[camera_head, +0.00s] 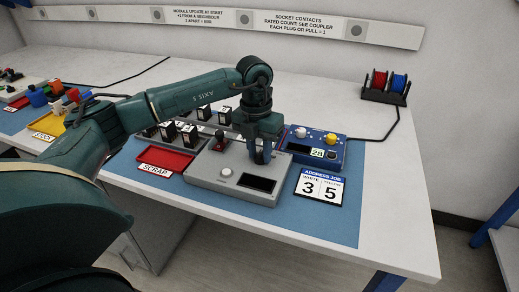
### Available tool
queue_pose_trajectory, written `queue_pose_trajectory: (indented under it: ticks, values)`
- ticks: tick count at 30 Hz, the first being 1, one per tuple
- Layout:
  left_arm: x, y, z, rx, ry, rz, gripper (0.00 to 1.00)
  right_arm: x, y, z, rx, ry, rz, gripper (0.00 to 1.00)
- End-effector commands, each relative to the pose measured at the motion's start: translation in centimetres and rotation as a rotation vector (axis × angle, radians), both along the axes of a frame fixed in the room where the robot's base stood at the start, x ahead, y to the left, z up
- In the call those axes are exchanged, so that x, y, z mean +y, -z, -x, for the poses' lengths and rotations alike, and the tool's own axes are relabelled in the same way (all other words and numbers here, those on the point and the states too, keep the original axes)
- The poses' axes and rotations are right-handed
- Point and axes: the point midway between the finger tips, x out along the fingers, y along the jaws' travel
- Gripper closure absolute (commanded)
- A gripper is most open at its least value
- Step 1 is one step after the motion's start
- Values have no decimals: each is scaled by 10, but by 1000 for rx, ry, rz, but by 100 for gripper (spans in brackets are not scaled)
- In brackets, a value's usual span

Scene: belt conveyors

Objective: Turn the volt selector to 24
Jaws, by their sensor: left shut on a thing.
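A grey control box (205,180) sits on the blue mat, with a white knob (226,172) and a dark display (257,183) on its front part. My left gripper (262,158) points down over the back right of this box, just behind the display. It is shut on a small part there, which looks like the volt selector, but the fingers hide it. The selector's marks and setting cannot be read. My right gripper is not in view.
A blue box (325,143) with white and yellow knobs stands close right of my gripper. A red scrap tray (165,160) and several black modules lie left.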

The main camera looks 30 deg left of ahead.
Motion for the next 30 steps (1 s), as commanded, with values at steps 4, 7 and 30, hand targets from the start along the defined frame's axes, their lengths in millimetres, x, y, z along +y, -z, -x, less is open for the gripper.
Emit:
queue_pose_trajectory:
  ticks: [4,7,30]
  values:
    - [0,-1,-1,-3,9,2,95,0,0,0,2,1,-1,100]
    - [0,-1,-1,-3,9,2,95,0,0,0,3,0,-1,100]
    - [0,-5,0,-1,7,0,50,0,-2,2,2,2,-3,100]
